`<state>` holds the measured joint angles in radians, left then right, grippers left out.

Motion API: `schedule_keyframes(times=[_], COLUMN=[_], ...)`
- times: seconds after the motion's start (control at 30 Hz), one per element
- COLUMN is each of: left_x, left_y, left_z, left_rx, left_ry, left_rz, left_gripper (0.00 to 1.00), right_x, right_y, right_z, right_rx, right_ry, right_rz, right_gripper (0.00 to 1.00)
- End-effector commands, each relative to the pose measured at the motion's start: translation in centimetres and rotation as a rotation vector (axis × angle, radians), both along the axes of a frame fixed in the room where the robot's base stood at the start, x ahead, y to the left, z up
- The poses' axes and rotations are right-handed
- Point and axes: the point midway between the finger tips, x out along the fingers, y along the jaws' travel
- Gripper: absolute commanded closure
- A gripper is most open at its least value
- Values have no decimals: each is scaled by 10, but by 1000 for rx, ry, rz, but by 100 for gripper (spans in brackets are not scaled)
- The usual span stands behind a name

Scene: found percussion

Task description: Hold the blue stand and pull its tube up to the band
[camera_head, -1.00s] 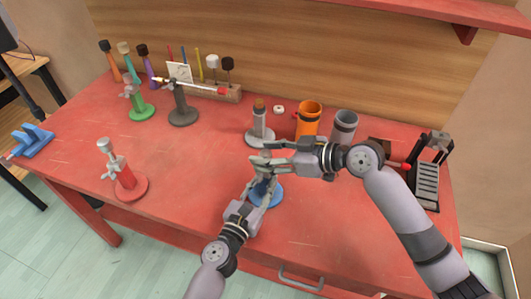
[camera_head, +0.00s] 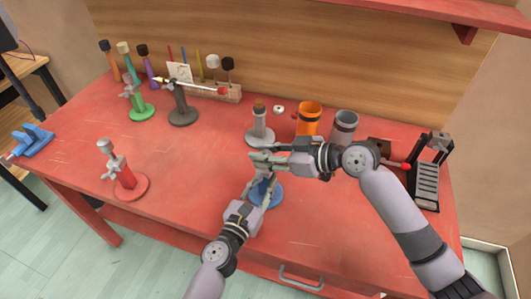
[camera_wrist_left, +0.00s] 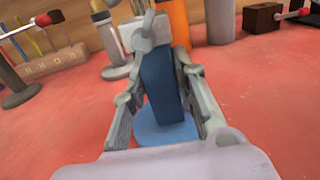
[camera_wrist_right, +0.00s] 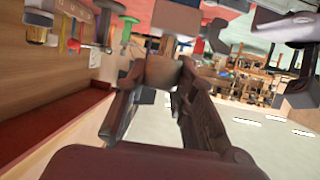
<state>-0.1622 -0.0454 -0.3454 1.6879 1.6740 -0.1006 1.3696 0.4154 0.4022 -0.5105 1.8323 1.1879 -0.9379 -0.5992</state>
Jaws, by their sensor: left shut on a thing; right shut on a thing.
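The blue stand has a round blue base (camera_head: 272,194) near the table's front. Its upright blue post (camera_wrist_left: 162,88) is between the fingers of my left gripper (camera_head: 263,184), which is shut on it. A grey collar and tube part (camera_wrist_left: 150,32) rises above the post in the left wrist view. My right gripper (camera_head: 262,158) reaches in from the right, just above the left one, and is shut on the tube's upper part (camera_wrist_right: 162,72). The fingers hide most of the tube in the head view. I cannot make out the band.
A grey stand (camera_head: 260,137), an orange cup (camera_head: 309,118) and a grey cup (camera_head: 343,127) stand behind the grippers. A red stand (camera_head: 127,183) is at the left. A black rack (camera_head: 427,180) is at the right.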

Motion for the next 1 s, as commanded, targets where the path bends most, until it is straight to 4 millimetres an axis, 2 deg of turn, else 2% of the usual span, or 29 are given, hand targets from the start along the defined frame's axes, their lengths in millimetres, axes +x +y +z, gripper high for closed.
schedule_keyframes(times=[0.1, 0.53, 0.8, 1.0], left_x=[0, 0, 0, 0], left_y=[0, 0, 1, 1], left_z=[0, 0, 0, 0], left_rx=[0, 0, 1, 1], left_ry=[0, 0, 0, 0], left_rz=[1, 1, 2, 2], left_gripper=[100, 100, 100, 100], right_x=[1, 1, 1, 1], right_y=[-1, -1, -1, -1], right_z=[0, 1, 29, 29], right_rx=[-1, -1, -2, 0], right_ry=[-2, -3, -6, -3], right_rz=[-1, -2, -1, -2], right_gripper=[100, 100, 100, 100])
